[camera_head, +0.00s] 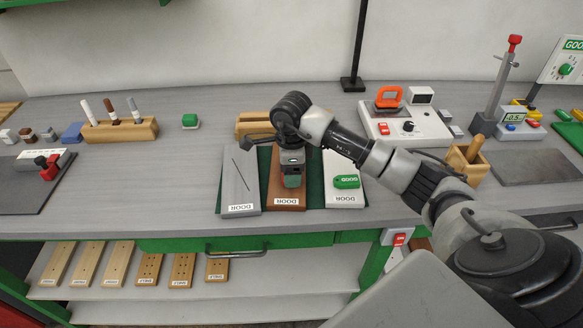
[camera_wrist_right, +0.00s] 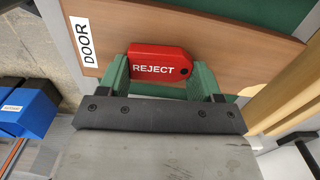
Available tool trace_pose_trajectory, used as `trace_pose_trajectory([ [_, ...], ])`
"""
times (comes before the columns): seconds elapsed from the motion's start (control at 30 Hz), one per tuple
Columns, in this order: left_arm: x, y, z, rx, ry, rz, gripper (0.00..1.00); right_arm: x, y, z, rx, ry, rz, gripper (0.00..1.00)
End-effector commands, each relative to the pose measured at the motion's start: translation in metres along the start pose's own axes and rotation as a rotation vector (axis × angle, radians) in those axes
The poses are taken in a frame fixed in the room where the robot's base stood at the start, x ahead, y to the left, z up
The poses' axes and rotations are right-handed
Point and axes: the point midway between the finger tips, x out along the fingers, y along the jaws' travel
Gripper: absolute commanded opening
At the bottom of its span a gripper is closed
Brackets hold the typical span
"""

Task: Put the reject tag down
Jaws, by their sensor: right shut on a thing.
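The red reject tag (camera_wrist_right: 158,63) sits between the green fingers of my right gripper (camera_wrist_right: 160,80) in the right wrist view. Its white lettering faces the camera. The gripper is shut on it, right over the brown door board (camera_wrist_right: 210,28). I cannot tell whether the tag touches the board. In the head view my right gripper (camera_head: 292,178) points down over the middle of the brown door board (camera_head: 287,201) and mostly hides the tag. My left gripper is out of view.
A grey door board (camera_head: 238,185) with a dark line lies left of the brown one. A white door board (camera_head: 343,196) with a green GOOD tag (camera_head: 346,182) lies right. All lie on a green mat. A wooden pen block (camera_head: 120,132) stands farther left; bare bench lies between.

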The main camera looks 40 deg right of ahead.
Motion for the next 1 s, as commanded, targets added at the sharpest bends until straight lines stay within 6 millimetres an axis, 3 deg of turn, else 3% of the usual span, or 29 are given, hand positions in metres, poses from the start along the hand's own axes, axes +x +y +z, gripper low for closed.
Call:
trace_pose_trajectory([
  [0.07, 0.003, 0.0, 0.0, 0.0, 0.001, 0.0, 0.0, 0.003, 0.0, 0.0, 0.0, 0.0, 0.0, 0.42],
  [0.1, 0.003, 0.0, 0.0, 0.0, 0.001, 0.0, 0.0, 0.003, 0.0, 0.0, 0.0, 0.0, 0.0, 0.66],
  [0.27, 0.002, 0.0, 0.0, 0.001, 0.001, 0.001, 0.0, 0.002, 0.0, 0.0, 0.0, 0.0, 0.0, 0.9],
  [0.67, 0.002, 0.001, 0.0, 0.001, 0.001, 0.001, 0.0, -0.007, -0.001, 0.0, 0.0, -0.002, -0.003, 0.9],
  [1.0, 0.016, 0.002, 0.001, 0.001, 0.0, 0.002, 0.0, -0.076, -0.001, 0.0, 0.0, -0.002, -0.006, 0.9],
])
